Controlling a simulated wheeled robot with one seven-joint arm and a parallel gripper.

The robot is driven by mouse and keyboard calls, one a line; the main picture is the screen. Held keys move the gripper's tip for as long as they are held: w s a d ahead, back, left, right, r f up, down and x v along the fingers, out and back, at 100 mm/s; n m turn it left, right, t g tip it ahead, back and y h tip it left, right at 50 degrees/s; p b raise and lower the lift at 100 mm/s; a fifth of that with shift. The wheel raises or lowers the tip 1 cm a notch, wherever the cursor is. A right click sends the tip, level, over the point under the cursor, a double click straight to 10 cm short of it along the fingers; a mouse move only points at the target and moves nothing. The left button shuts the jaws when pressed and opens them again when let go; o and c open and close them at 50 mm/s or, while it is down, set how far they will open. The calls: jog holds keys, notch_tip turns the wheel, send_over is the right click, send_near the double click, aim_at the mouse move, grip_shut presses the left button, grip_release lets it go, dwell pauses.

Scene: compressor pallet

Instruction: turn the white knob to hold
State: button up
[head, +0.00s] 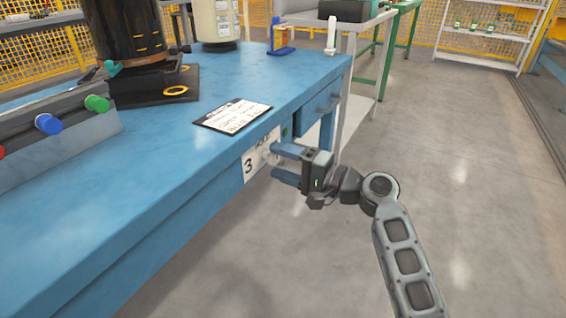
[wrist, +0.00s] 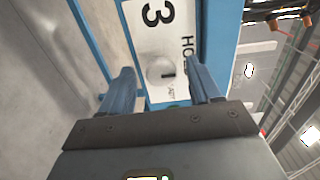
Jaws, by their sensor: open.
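The white knob (wrist: 159,72) sits on a white label plate (wrist: 148,30) with a large "3" and partly hidden lettering that begins "HO". A short dark mark shows on the knob's right side in the wrist view; what it points to is unclear. In the head view the plate (head: 249,167) is on the blue bench's front face, and the knob is hard to make out. My gripper (head: 274,160) is open at the plate. In the wrist view its blue fingers (wrist: 161,78) stand on either side of the knob, with gaps; contact is not visible.
The blue bench (head: 150,160) carries a written card (head: 233,116), a panel with a blue button (head: 48,124) and green button (head: 97,103), and a dark cylinder machine (head: 125,30). A grey-framed stand (head: 345,110) is beyond my gripper. Floor to the right (head: 460,180) is clear.

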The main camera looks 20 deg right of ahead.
jog(key=p+v, duration=0.2)
jog(key=v, duration=0.6)
jog(key=shift+w, duration=0.1)
dwell(0.3)
